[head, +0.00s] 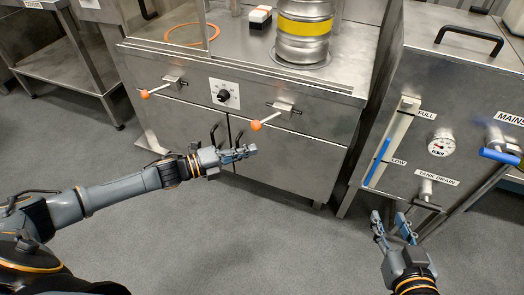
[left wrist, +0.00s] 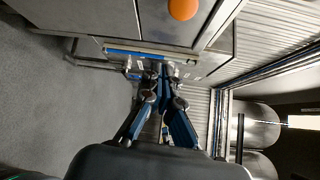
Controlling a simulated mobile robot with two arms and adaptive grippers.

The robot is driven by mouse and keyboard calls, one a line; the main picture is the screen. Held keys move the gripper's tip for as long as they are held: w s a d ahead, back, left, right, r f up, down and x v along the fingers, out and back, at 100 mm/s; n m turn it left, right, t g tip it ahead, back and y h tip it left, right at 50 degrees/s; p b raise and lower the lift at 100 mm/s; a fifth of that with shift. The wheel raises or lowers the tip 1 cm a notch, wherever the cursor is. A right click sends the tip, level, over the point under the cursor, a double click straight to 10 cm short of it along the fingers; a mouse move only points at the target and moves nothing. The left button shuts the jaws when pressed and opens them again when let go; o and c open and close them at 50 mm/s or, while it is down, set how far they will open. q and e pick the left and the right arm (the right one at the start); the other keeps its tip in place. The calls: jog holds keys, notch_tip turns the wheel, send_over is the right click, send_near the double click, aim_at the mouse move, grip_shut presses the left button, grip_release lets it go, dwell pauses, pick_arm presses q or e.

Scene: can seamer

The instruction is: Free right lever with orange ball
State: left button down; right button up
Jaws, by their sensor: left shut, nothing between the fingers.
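The right lever (head: 277,113) sticks out of the steel machine's front panel and ends in an orange ball (head: 256,125) that points down and left. My left gripper (head: 250,151) is shut and empty, below the orange ball in the head view and apart from it. In the left wrist view an orange ball (left wrist: 183,9) shows at the top edge, beyond the closed fingertips (left wrist: 160,74). A second lever with an orange ball (head: 145,94) is on the left of the same panel. My right gripper (head: 388,217) is open and empty, low over the floor at the right.
A black knob (head: 223,95) sits between the levers. Dark door handles (head: 214,131) stick out close to my left gripper. A steel keg (head: 304,35) stands on the machine. A tank (head: 455,100) with a blue-handled valve (head: 499,156) is at the right. The floor in front is clear.

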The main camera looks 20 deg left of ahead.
pick_arm(q)
jog(key=shift+s+a+r, duration=0.1)
jog(key=shift+s+a, duration=0.1)
jog(key=shift+a, duration=0.55)
jog(key=shift+s+a+r, duration=0.1)
jog(key=shift+s+a, duration=0.05)
jog(key=shift+a, duration=0.55)
jog(key=shift+s+a+r, duration=0.1)
jog(key=shift+s+a, duration=0.1)
jog(key=shift+a, duration=0.55)
pick_arm(e)
jog(key=shift+s+d+f+g, duration=0.35)
jog(key=shift+s+f+g, duration=0.25)
jog(key=shift+f, duration=0.25)
pick_arm(q)
jog(key=shift+d, duration=0.15)
